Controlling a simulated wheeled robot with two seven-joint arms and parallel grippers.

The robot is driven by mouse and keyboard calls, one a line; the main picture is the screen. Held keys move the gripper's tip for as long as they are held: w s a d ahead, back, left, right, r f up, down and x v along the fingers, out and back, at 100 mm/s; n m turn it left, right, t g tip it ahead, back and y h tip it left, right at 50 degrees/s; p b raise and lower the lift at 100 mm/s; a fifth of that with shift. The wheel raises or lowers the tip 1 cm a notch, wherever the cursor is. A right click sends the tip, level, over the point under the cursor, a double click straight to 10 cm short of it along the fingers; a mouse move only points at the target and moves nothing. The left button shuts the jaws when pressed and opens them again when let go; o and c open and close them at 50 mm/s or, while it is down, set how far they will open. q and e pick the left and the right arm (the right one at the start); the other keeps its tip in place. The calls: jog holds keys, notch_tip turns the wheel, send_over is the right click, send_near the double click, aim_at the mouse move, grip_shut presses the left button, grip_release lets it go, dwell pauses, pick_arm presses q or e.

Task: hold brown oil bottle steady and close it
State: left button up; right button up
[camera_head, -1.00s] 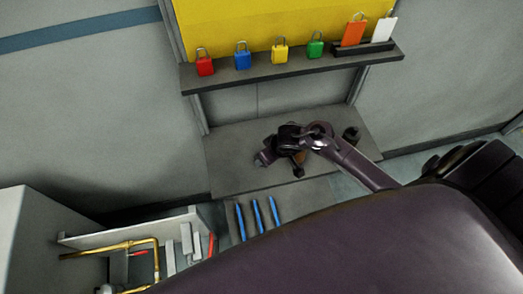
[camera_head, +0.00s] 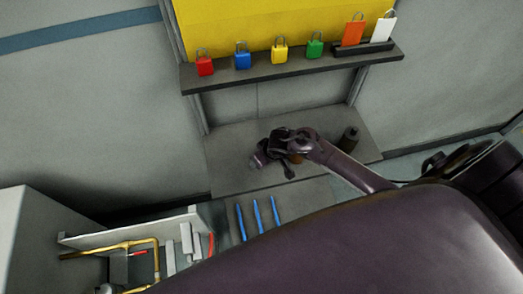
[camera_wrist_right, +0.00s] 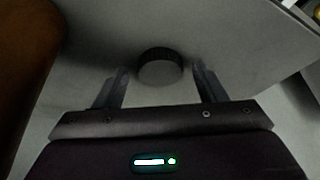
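In the head view one arm of mine comes in from the right, and its right gripper (camera_head: 262,158) is low over the grey bench. A small part of the brown oil bottle (camera_head: 297,158) shows behind that wrist; the rest is hidden. A large, blurred brown surface, apparently the bottle (camera_wrist_right: 25,60), fills the left edge of the right wrist view. There my right gripper (camera_wrist_right: 160,70) is open. A dark, round, ridged cap (camera_wrist_right: 160,66) lies between the fingertips, with a gap on both sides. My left gripper is not seen.
A dark grey bottle (camera_head: 349,138) stands on the bench (camera_head: 228,165) right of the wrist. A shelf (camera_head: 290,74) above holds several padlocks and two tags. Blue strips (camera_head: 258,216) lie in front. A pipe unit (camera_head: 135,245) is at lower left. The bench's left part is clear.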

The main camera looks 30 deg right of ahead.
jog(key=c, duration=1)
jog(key=shift+o, duration=0.2)
notch_tip(320, 180, up, 20)
jog(key=p, duration=0.6)
